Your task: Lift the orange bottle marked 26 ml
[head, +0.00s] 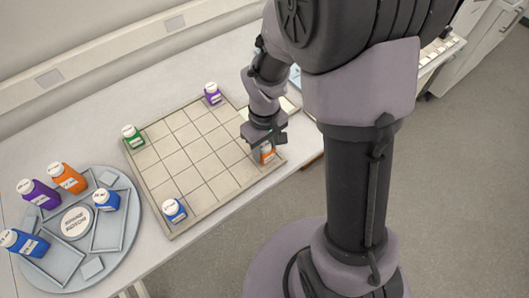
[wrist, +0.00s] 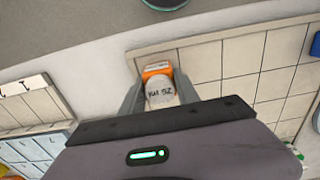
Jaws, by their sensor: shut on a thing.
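The orange bottle (head: 267,153) is at the near right corner of the tiled grid board (head: 178,227). In the wrist view the orange bottle (wrist: 158,70) shows a white cap whose writing, upside down, appears to read 26 ml. My gripper (head: 265,138) comes down on it from above. In the wrist view my gripper (wrist: 160,88) has one finger on each side of the bottle and is shut on it. I cannot tell whether the bottle's base touches the board.
A green bottle (head: 133,137), a purple bottle (head: 213,93) and a blue bottle (head: 174,210) stand at the board's other corners. A round grey tray (head: 128,240) at left holds several bottles, including another orange bottle (head: 68,178). The board's middle is clear.

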